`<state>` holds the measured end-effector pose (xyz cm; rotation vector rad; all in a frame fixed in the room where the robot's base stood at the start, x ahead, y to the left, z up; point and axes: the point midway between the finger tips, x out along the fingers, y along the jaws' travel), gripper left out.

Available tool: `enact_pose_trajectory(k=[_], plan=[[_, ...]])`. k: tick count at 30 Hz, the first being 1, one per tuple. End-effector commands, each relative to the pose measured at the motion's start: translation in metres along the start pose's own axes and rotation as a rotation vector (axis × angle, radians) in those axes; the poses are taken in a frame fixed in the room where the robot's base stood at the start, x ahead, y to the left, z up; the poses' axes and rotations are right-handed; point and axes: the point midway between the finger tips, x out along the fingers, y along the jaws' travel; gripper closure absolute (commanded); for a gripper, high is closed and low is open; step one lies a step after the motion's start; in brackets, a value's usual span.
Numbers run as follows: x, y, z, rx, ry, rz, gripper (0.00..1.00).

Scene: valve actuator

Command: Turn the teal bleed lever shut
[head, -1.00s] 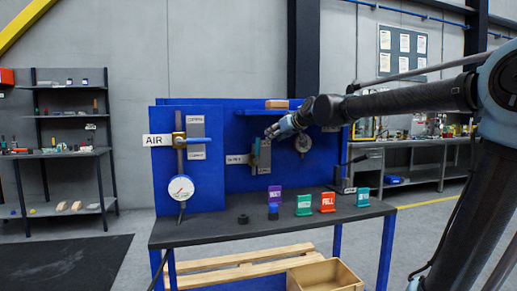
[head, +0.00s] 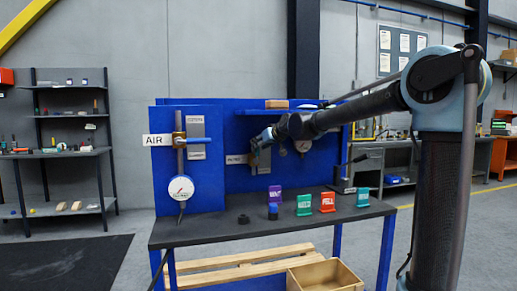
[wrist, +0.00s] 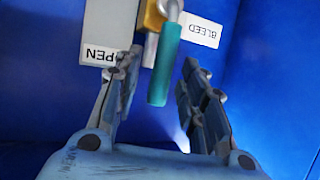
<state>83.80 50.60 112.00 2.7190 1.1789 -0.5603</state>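The teal bleed lever (wrist: 163,65) hangs from a yellow valve body (wrist: 153,15) in the wrist view. It lies between the two fingers of my gripper (wrist: 158,85), with a visible gap on each side. The fingers are open and I see no contact. An "OPEN" label (wrist: 100,53) is left of the lever and a "BLEED" label (wrist: 201,32) is right of it; both read upside down. In the head view my gripper (head: 257,147) is at the bleed valve's grey plate (head: 263,166) and hides the lever there.
The blue panel (head: 225,170) stands behind. To the left is the AIR valve with its label (head: 157,140) and a round gauge (head: 181,188). A dark table (head: 190,233) below carries purple, green and red tags and a black ring (head: 243,219). A gauge (head: 302,146) is right of my gripper.

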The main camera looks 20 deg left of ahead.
Motion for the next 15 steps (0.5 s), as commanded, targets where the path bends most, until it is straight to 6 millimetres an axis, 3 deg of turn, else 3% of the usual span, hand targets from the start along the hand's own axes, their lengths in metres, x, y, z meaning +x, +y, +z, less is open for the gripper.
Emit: enact_pose_trajectory(k=[6,15], plan=[[0.018,0.000,0.000,0.001,0.000,0.000,0.62],[0.022,0.000,0.000,0.000,0.000,0.000,0.62]])
